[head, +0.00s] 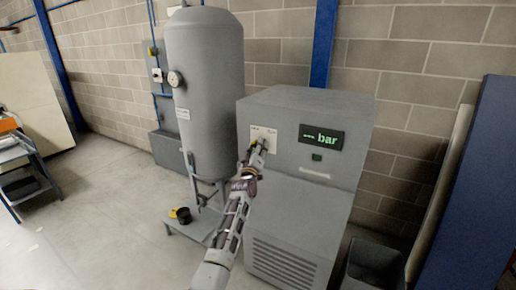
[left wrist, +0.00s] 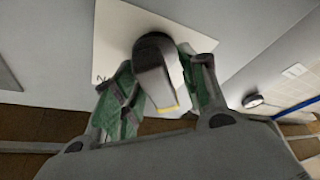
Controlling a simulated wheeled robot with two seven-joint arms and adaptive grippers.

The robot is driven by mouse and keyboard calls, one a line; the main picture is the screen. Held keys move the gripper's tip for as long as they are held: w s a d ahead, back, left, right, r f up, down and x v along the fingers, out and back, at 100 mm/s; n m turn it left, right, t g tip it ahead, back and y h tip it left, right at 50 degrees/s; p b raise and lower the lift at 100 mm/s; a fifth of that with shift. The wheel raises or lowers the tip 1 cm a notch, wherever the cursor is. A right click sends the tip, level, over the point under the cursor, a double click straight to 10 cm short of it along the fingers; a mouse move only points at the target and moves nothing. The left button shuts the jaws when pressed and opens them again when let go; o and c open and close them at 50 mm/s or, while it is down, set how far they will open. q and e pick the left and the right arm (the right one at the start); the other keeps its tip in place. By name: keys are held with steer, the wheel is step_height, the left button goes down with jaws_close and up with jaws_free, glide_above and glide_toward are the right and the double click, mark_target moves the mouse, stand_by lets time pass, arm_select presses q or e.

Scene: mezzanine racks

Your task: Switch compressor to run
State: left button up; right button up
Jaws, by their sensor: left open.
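The compressor (head: 300,210) is a grey cabinet in the middle of the head view, with a dark display (head: 321,136) reading "--- bar" in green. On its upper left front is a pale switch plate (head: 257,131). In the left wrist view the plate (left wrist: 112,40) carries a dark and grey rotary knob (left wrist: 157,75) with a yellow mark at its lower end. My left gripper (head: 259,146) is at the plate; its green-padded fingers (left wrist: 160,90) stand open on either side of the knob. Contact cannot be told. The plate's lettering is mostly hidden. My right gripper is not in view.
A tall grey tank (head: 205,95) with a gauge (head: 174,79) stands left of the compressor. A small dark button (head: 317,157) sits below the display. A dark bin (head: 373,264) is at the right on the floor. Open floor (head: 95,215) lies to the left.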

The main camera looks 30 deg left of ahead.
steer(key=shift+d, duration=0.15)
arm_select(q)
jaws_close()
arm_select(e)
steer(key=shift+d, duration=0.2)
